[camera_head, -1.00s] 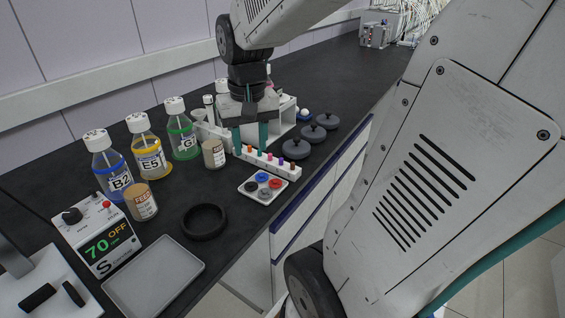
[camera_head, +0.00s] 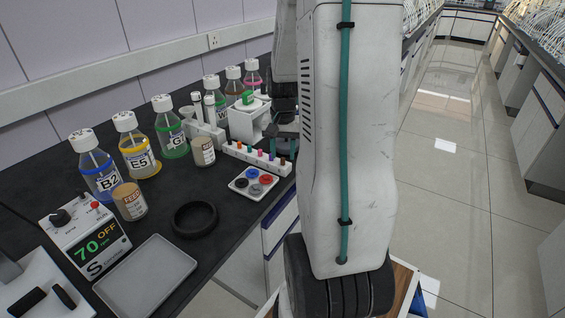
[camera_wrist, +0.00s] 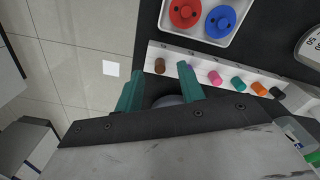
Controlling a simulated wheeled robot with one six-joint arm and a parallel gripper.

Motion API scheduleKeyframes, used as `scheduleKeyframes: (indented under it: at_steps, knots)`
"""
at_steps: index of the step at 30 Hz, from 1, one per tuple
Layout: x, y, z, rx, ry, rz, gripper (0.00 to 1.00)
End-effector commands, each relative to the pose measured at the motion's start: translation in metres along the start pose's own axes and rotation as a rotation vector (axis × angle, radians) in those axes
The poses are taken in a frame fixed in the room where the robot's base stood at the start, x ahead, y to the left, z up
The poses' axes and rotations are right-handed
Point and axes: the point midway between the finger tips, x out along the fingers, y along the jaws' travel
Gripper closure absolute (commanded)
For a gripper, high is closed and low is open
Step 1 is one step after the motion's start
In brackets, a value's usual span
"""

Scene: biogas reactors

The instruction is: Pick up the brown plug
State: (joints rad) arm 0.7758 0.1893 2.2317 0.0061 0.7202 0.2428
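The brown plug (camera_wrist: 160,66) stands in the end hole of a white plug rack (camera_wrist: 209,69), shown in the wrist view. The rack (camera_head: 257,160) also shows in the head view, with the brown plug (camera_head: 283,161) at its right end. My gripper (camera_wrist: 160,88) is open and empty, its two teal fingers apart.
Pink, teal, orange and other plugs share the rack. A white tray (camera_head: 241,189) of coloured round caps lies beside it. A grey round object (camera_wrist: 167,101) shows between my fingers. Bottles and a white stand (camera_head: 240,122) are behind the rack. The bench edge is close.

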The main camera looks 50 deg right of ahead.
Motion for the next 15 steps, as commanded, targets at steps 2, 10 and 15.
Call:
scheduleKeyframes:
  at_steps: [2, 10, 15]
  knots:
    - [0.010, 0.000, 0.000, 0.000, -0.002, 0.000, 0.61]
    - [0.017, 0.000, 0.000, 0.000, 0.000, 0.000, 0.61]
    - [0.017, 0.000, 0.000, 0.000, 0.001, 0.000, 0.95]
